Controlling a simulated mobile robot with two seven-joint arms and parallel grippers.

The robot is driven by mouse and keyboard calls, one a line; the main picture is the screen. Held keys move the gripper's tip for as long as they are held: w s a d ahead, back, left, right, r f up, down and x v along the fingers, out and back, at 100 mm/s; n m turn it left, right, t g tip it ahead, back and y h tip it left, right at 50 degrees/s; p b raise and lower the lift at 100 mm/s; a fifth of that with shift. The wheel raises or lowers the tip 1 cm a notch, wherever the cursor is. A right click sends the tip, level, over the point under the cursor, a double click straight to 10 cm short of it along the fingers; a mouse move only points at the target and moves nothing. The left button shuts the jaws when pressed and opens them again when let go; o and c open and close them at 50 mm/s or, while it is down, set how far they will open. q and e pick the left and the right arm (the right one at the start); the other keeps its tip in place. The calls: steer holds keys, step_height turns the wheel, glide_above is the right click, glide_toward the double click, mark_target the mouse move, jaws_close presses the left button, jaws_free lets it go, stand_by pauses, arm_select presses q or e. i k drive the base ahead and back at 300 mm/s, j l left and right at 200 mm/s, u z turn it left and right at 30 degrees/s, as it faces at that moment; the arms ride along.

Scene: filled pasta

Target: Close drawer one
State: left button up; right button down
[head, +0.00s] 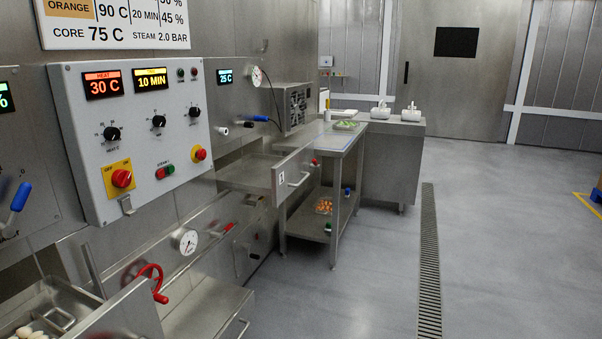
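An open steel drawer (292,174) juts out from the wall of machines at the middle of the head view. Its front has a bar handle and a small white label that I cannot read for certain. Its flat inside (248,167) shows and looks empty. A second open steel drawer (128,318) is at the lower left, with pale round pieces (32,333) inside; no number shows on it. A third steel front with a handle (212,310) stands beside it, low down. Neither of my grippers is in view.
A control panel (135,140) with dials and displays hangs above the drawers. A red handwheel (152,276) and a gauge (186,241) sit below it. A steel table (342,143) stands behind the middle drawer. The grey floor (370,280) to the right is clear, with a drain grate (429,260).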

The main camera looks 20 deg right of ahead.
mark_target(276, 177)
steer(key=i+l+u, duration=0.25)
steer(key=i+l, duration=1.6)
steer(key=l, duration=0.15)
